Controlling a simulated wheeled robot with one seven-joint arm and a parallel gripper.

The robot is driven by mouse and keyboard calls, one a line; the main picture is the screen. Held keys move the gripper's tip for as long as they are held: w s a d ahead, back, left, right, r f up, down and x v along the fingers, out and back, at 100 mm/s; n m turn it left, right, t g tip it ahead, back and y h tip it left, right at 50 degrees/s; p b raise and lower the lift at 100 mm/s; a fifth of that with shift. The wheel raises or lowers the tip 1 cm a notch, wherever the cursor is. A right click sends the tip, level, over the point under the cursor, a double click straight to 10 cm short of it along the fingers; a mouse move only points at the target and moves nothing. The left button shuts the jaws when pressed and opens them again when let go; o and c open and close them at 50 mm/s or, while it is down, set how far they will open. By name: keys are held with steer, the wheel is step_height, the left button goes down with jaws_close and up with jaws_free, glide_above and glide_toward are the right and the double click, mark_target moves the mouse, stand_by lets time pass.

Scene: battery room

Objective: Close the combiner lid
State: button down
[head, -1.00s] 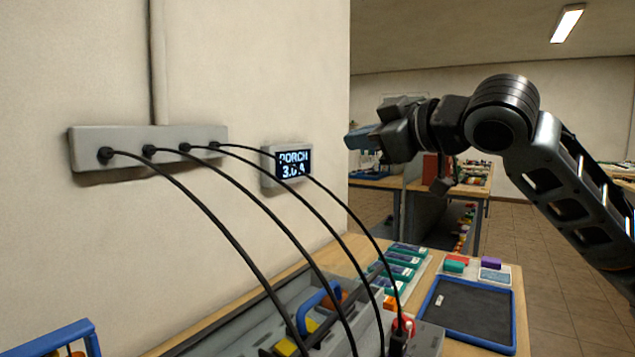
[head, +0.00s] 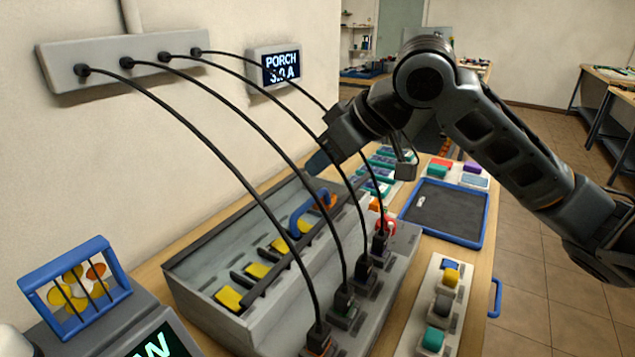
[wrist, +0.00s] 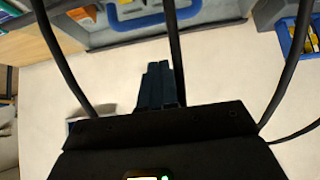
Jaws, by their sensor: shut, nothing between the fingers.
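The combiner is a long grey box (head: 250,331) on the wooden bench, with yellow blocks showing inside. A blue curved handle (head: 298,219) sits on a dark bar over the box, seemingly part of the lid; the lid's exact angle is unclear. The handle also shows at the top of the wrist view (wrist: 140,22). My gripper (head: 318,162) is shut and empty, above the far end of the box and apart from the handle. Its closed fingers also show in the wrist view (wrist: 158,85).
Several black cables arch from a grey wall strip (head: 110,62) over the box to plugs along its front, close to my gripper. A wall display (head: 275,67) hangs behind. A blue-rimmed tray (head: 484,225), a coloured-block strip and a blue rack (head: 112,255) stand around the box.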

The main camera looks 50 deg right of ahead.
glide_above(318, 218)
steer(key=shift+f, duration=2.4)
steer(key=shift+f, duration=0.1)
